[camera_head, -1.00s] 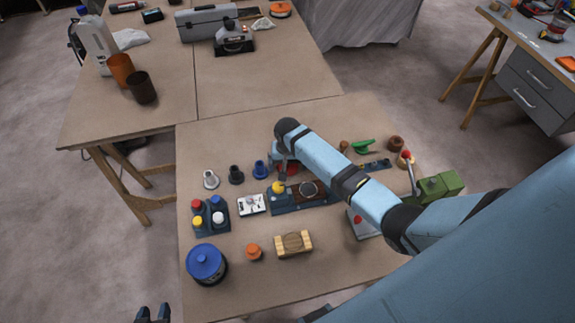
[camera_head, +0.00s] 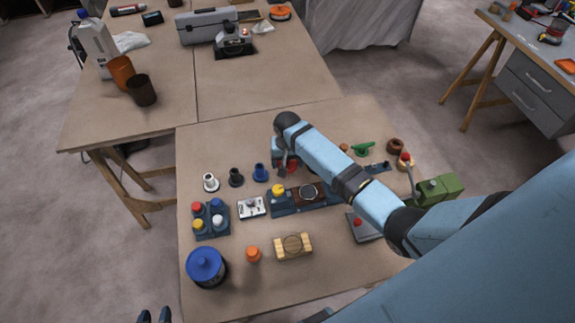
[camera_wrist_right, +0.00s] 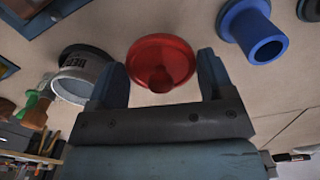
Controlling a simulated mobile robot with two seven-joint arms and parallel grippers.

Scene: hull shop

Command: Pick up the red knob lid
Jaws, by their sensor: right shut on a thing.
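The red knob lid (camera_wrist_right: 161,62) is a round red disc with a knob. In the right wrist view it lies between the two fingers of my right gripper (camera_wrist_right: 160,82), which is shut on it. In the head view my right gripper (camera_head: 284,170) is over the back middle of the near table, partly hidden by its own arm, and only a bit of red lid (camera_head: 292,167) shows. I cannot tell exactly how high the lid is above the table. My left gripper (camera_head: 154,316) is at the bottom edge, empty, its two fingers apart.
A blue flanged piece (camera_wrist_right: 254,32) and a pale lettered tin (camera_wrist_right: 84,77) are close to the right gripper. On the near table are a blue-lidded jar (camera_head: 206,264), an orange knob (camera_head: 253,254), a wooden block (camera_head: 293,246) and a green-handled part (camera_head: 363,148).

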